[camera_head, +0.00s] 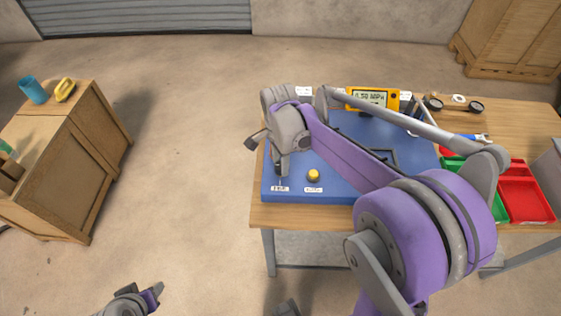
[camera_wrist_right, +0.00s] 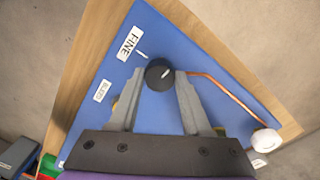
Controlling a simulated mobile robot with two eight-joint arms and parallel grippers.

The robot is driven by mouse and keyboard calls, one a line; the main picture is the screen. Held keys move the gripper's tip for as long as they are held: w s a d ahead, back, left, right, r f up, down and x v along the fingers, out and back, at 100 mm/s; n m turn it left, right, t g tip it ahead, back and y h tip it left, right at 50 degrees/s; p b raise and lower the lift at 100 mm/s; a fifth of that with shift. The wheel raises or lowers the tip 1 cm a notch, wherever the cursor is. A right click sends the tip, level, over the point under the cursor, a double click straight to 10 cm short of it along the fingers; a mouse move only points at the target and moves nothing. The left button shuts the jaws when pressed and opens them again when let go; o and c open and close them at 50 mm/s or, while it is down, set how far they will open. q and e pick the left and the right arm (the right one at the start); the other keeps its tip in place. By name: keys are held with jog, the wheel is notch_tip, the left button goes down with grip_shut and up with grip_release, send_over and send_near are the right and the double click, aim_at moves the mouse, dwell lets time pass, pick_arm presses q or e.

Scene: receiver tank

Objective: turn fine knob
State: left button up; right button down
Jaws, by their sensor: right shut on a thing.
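The fine knob (camera_wrist_right: 157,75) is a round black knob with a white pointer line, on a blue panel (camera_head: 340,194). In the right wrist view the FINE label (camera_wrist_right: 130,43) is beside it. My right gripper (camera_wrist_right: 161,80) is shut on the knob, one finger on each side. In the head view my right gripper (camera_head: 268,150) is over the panel's left side and hides the knob. An orange gauge (camera_head: 393,99) with a lit display stands at the panel's back; its digits are hard to read. My left gripper (camera_head: 152,293) is low at the bottom left, away from the panel.
A yellow knob (camera_head: 313,175) is close to the right of my gripper. A white knob (camera_wrist_right: 266,142) and a copper tube (camera_wrist_right: 228,91) are also on the panel. Red (camera_head: 525,200) and green bins sit on the table's right. A wooden cabinet (camera_head: 60,180) stands left, across clear floor.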

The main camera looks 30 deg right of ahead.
aim_at(280, 164)
jog(key=shift+c, duration=1.8)
grip_release()
jog(key=shift+r, duration=0.15)
notch_tip(280, 164, up, 11)
jog(key=shift+w+f+p, duration=0.2)
jog(key=shift+p, duration=0.2)
jog(key=s+a+f+n+t, duration=0.3)
jog(key=s+f+n, duration=0.1)
jog(key=s+n, duration=0.4)
jog(key=s+a+f+n+t+p, duration=0.1)
jog(key=s+a+f+n+t, duration=0.1)
jog(key=s+n, duration=0.6)
notch_tip(280, 164, down, 2)
jog(key=shift+a+f+n+t, duration=0.1)
jog(key=shift+a+n+t, duration=0.3)
jog(key=shift+a+n, duration=0.55)
jog(key=shift+d, duration=0.1)
